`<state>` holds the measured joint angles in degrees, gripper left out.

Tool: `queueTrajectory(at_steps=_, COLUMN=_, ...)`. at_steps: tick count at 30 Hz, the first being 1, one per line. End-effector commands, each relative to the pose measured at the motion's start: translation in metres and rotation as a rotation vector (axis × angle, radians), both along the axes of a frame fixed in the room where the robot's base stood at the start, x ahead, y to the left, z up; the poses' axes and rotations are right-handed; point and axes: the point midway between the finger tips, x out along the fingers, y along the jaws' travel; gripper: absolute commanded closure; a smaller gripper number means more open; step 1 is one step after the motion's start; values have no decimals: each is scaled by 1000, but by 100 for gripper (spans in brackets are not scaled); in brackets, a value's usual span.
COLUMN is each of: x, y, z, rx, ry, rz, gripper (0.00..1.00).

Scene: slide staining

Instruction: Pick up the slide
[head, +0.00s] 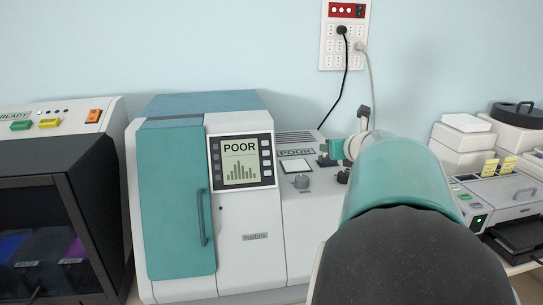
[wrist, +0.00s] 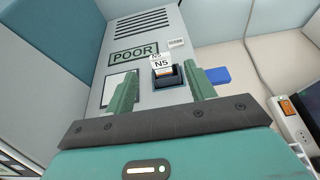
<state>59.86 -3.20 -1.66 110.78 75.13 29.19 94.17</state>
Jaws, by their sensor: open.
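The slide (wrist: 161,63) has a white label reading N5 with an orange band below it. It stands in a dark slot holder (wrist: 168,82) on top of the grey machine. In the wrist view my gripper (wrist: 160,72) is open, with one green finger on each side of the slide and a gap to both. Whether the fingers are level with the slide in depth, I cannot tell. In the head view my gripper (head: 335,149) is partly seen above the machine top, and my arm hides much of it. The slide cannot be made out there.
The machine (head: 262,230) has a teal door and a screen reading POOR. A white square pad (head: 296,166) lies left of the holder, and a blue block (wrist: 217,75) lies right of it. A wall socket (head: 344,35) with cables hangs behind. White boxes (head: 463,137) stand at right.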

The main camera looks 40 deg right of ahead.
Motion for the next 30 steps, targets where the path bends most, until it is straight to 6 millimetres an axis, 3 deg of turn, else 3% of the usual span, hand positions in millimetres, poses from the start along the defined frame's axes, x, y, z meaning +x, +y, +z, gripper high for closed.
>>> queueTrajectory(at_steps=16, x=51, y=-32, z=-30, rx=0, ry=2, rz=0, gripper=45)
queueTrajectory(at_steps=25, x=56, y=-35, z=-31, rx=-2, ry=1, rz=1, gripper=45)
queueTrajectory(at_steps=30, x=56, y=-34, z=-31, rx=-2, ry=1, rz=1, gripper=79)
